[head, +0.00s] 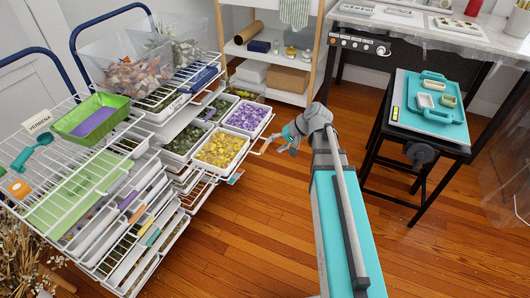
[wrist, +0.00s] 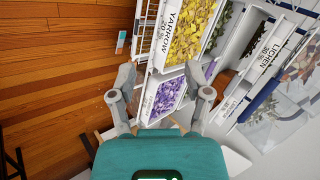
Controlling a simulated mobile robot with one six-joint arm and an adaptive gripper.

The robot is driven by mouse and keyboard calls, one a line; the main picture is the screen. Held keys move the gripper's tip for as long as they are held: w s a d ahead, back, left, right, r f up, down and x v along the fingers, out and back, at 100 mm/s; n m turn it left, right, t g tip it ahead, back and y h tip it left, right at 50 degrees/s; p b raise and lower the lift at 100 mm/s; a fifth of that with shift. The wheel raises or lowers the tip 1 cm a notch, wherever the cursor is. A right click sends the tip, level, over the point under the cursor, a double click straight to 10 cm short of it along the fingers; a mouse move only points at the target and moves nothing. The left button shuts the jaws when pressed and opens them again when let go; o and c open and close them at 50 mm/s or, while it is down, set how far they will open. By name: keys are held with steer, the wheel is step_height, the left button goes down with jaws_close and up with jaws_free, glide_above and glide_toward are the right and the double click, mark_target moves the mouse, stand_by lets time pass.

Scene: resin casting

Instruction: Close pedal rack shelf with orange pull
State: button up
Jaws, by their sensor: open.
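A white wire shelf (head: 262,152) of the rack sticks out to the right in the head view. It carries white trays of yellow petals (head: 219,150) and purple petals (head: 247,116), with green trays farther in. The yellow tray (wrist: 184,32) and purple tray (wrist: 165,98) also show in the wrist view. I cannot make out an orange pull for certain; the shelf's front end is partly behind my gripper. My gripper (head: 286,141) is open and empty just right of the shelf's outer end. In the wrist view its fingers (wrist: 160,82) stand apart, before the purple tray.
A lower rack level shows a teal piece (head: 235,178), also in the wrist view (wrist: 121,41). A black stool (head: 416,143) with a teal tray stands to the right. A wooden shelf unit (head: 316,52) stands behind. Wooden floor (head: 240,238) is free in front of the rack.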

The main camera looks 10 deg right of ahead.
step_height(320, 180, down, 5)
steer(key=w+d+m+t+y+b, duration=0.1)
steer(key=w+d+b, duration=0.15)
steer(key=b, duration=0.35)
steer(key=m+t+y+b, duration=0.3)
steer(key=t+y+b, duration=0.15)
steer(key=b, duration=1.25)
glide_toward(265, 147)
steer(key=s+d, duration=0.2)
steer(key=shift+w+d+t+h+b, duration=0.3)
steer(key=shift+d+b, duration=0.15)
steer(key=shift+b, duration=0.5)
steer(key=shift+w+a, duration=0.1)
steer(key=shift+a, duration=0.05)
steer(key=shift+b+x, duration=1.35)
steer(key=shift+x, duration=5.35)
jaws_close()
